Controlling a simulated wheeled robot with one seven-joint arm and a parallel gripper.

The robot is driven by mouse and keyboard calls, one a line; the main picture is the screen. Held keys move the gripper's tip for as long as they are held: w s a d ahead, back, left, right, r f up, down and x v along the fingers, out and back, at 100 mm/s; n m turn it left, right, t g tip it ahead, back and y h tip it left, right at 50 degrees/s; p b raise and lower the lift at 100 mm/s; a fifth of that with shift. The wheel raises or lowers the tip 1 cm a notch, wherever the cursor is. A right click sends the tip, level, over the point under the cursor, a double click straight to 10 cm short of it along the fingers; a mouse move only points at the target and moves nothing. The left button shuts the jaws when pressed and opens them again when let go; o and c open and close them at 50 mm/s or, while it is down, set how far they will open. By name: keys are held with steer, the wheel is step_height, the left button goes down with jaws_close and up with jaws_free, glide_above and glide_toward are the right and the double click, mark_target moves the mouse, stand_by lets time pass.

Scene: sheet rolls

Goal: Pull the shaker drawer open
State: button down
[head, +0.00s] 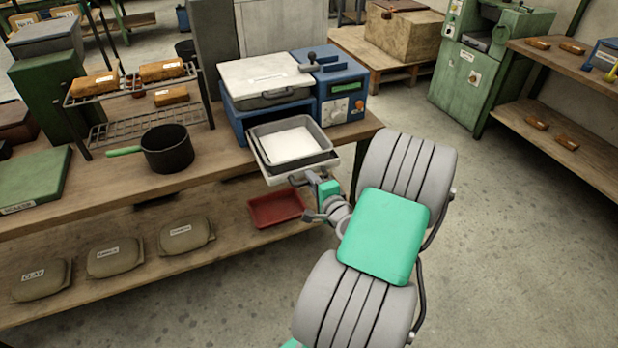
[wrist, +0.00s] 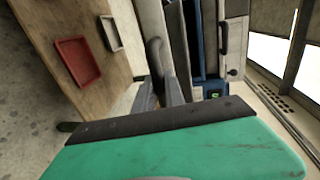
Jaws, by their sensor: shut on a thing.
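The shaker (head: 228,112) is a blue and white machine on the workbench, with a blue control box on its right. Its drawer (head: 331,166) stands out from the front, past the bench edge, with a grey tray (head: 318,131) holding a white sheet or pad in it. My gripper (head: 300,179) is at the drawer's pale front. In the wrist view my gripper (wrist: 160,95) has its two fingers closed around the dark grey drawer handle (wrist: 155,50). The exact finger contact is partly hidden in the head view.
A red tray (head: 277,208) lies on the lower shelf below the drawer; it also shows in the wrist view (wrist: 77,62). A black pan (head: 168,149) stands on the bench to the left. The floor (head: 500,250) right of my arm is clear.

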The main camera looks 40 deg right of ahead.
steer(key=shift+s+d, duration=0.25)
steer(key=shift+s, duration=0.1)
steer(key=c, duration=1.7)
jaws_free()
steer(key=o, duration=0.3)
steer(key=shift+w+a, duration=0.1)
steer(key=shift+a, duration=0.1)
steer(key=v, duration=0.7)
steer(key=shift+s, duration=0.35)
steer(key=shift+a+r, duration=0.1)
